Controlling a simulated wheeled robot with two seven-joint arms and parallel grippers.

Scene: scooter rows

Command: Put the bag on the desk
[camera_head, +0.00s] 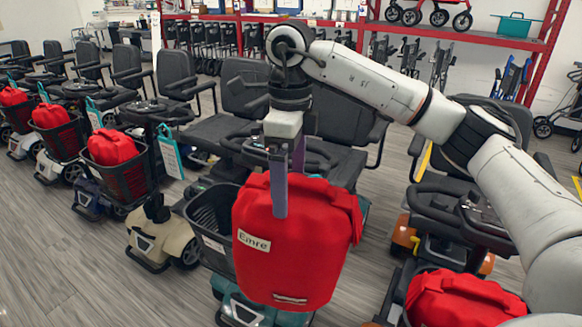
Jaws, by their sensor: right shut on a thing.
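A red bag (297,248) with a white label reading "Emre" hangs from my right gripper (287,190). The gripper points down and is shut on the top of the bag. The bag is in front of a scooter's black basket (213,222) and hides part of it; I cannot tell whether they touch. My left gripper is not in view. I cannot make out a desk with certainty.
Several scooters with black seats stand in a row from the left to the right. Other red bags sit in baskets at the left (112,146) and at the bottom right (461,298). Red shelving (455,32) lines the back. The wooden floor (60,255) at the front left is clear.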

